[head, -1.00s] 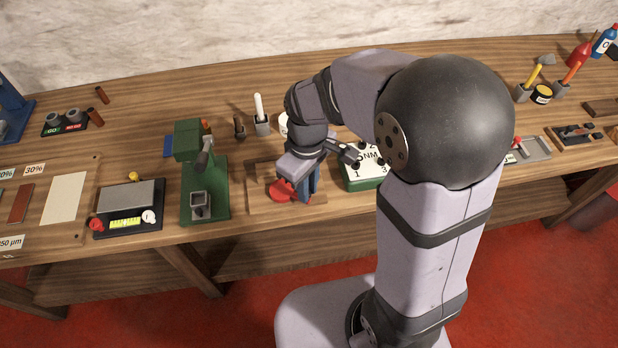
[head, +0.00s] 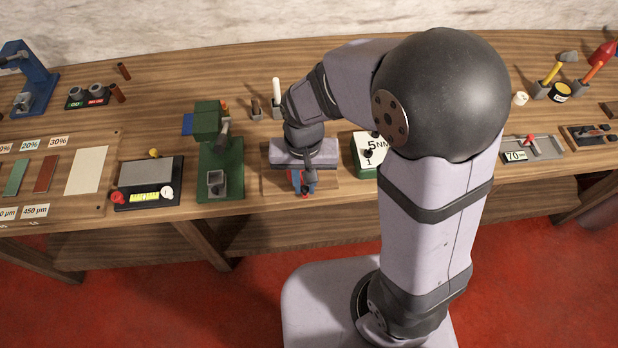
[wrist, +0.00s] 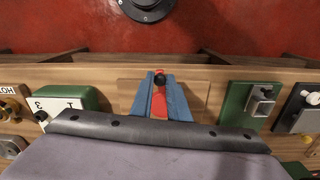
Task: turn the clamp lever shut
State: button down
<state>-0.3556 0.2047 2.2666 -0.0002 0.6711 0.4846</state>
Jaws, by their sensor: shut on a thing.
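The red clamp lever (wrist: 159,103) lies between the two blue fingers of my gripper (wrist: 161,88) in the wrist view, with a dark round pivot or knob at its end. My gripper (head: 303,182) is shut on the lever, low over the wooden clamp board (head: 272,187), and points down. In the head view only a small red tip of the lever (head: 305,195) shows at the fingers. The rest of the clamp is hidden under my gripper and wrist.
A green press (head: 222,160) stands close on the left of the board. The bench's front edge (head: 255,201) is just in front. The open red floor lies beyond it.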

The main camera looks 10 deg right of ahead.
jog(key=shift+a+r+m, duration=0.1)
jog(key=shift+a+m, duration=0.1)
jog(key=shift+m, duration=0.3)
jog(key=c, duration=1.7)
grip_release()
jog(key=shift+r+b, duration=0.45)
jog(key=shift+r, duration=3.2)
